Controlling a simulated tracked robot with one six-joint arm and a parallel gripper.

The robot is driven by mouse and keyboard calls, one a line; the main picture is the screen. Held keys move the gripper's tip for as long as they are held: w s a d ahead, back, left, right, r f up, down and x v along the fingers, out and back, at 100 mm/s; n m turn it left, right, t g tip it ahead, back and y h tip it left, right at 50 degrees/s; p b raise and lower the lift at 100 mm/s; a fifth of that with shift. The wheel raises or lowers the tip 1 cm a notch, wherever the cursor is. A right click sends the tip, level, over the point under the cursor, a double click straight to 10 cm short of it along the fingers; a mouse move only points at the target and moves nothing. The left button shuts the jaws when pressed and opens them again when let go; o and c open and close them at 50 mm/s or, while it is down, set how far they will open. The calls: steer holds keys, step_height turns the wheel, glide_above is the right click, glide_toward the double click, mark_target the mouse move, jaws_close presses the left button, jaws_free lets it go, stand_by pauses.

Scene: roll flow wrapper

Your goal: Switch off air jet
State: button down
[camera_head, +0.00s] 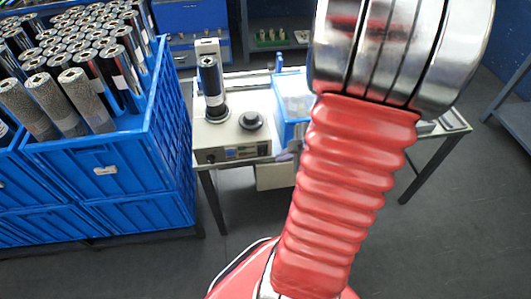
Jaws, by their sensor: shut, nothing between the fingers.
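A beige bench machine (208,140) stands on the table left of my arm. A dark, shiny cylinder (212,92) stands upright on its left side, and a black round part (251,120) sits on its right side. A small control panel (243,152) is on its front face; its switches are too small to read. I cannot tell which part is the air jet or its switch. My arm's red bellows and metal joint cover the right of the table. My gripper is out of the picture.
Blue crates (110,170) filled with upright metal rolls (82,92) stand at the left, close to the table (222,170). A blue box (282,108) stands right of the machine. Shelves with small items (272,40) are at the back. Grey floor (455,215) is clear at the right.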

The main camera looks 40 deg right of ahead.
steer(key=shift+f, duration=0.1)
glide_toward(261, 154)
steer(key=shift+s+a+f, duration=0.7)
steer(key=shift+a+f, duration=0.75)
steer(key=shift+f, duration=0.55)
steer(key=shift+w+d+f, duration=0.2)
steer(key=shift+w+d, duration=0.2)
steer(key=shift+w, duration=0.25)
steer(key=shift+w+d+f, duration=0.25)
steer(key=shift+w+d, duration=0.1)
steer(key=shift+w, duration=0.35)
steer(key=shift+w+d+f, duration=0.2)
steer(key=shift+w+d, duration=0.2)
steer(key=shift+w, duration=0.25)
steer(key=shift+w+d+f, duration=0.1)
steer(key=shift+r, duration=0.8)
